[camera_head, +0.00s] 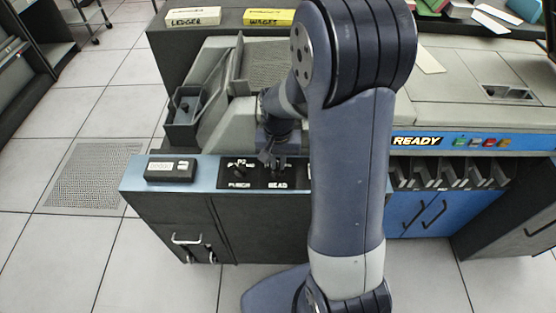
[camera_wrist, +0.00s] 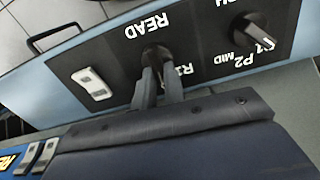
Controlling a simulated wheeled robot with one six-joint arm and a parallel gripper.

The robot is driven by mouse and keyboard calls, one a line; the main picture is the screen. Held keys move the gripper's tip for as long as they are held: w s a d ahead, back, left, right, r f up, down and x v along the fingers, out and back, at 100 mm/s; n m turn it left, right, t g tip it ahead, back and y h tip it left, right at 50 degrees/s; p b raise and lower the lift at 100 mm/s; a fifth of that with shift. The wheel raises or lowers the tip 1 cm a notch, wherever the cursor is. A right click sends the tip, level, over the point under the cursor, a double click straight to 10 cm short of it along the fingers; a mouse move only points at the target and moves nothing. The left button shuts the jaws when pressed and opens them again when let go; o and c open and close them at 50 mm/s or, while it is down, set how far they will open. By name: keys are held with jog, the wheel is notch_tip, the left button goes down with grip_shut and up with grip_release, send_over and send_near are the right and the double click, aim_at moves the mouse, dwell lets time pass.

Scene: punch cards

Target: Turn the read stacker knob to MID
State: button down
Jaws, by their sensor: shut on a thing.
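The read stacker knob (camera_wrist: 154,54) is a small dark knob beside the white word READ, which appears upside down in the wrist view. My gripper (camera_wrist: 159,74) is shut on it, one finger on each side. The fingers hide much of the knob, so its pointer direction is unclear. An R1 label shows just right of the fingers; the other read labels are covered. In the head view my gripper (camera_head: 272,158) reaches down to the black panel (camera_head: 258,183) above the word READ, and the knob itself is not clear there.
The punch knob (camera_wrist: 250,30), with P1, P2 and MID labels, is close to my gripper. A white rocker switch (camera_wrist: 91,83) lies on the other side. A dark counter box (camera_head: 170,169) sits at the panel's left. A grey hopper (camera_head: 233,125) rises behind.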

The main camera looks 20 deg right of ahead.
jog(key=m, duration=0.4)
jog(key=shift+s+d, duration=0.1)
jog(key=shift+d, duration=0.1)
jog(key=shift+s+d+m, duration=0.1)
jog(key=shift+m, duration=2)
jog(key=c, duration=1.5)
grip_release()
jog(key=shift+r, duration=0.1)
notch_tip(320, 180, up, 11)
jog(key=shift+f+p, duration=0.15)
jog(key=shift+p, duration=0.4)
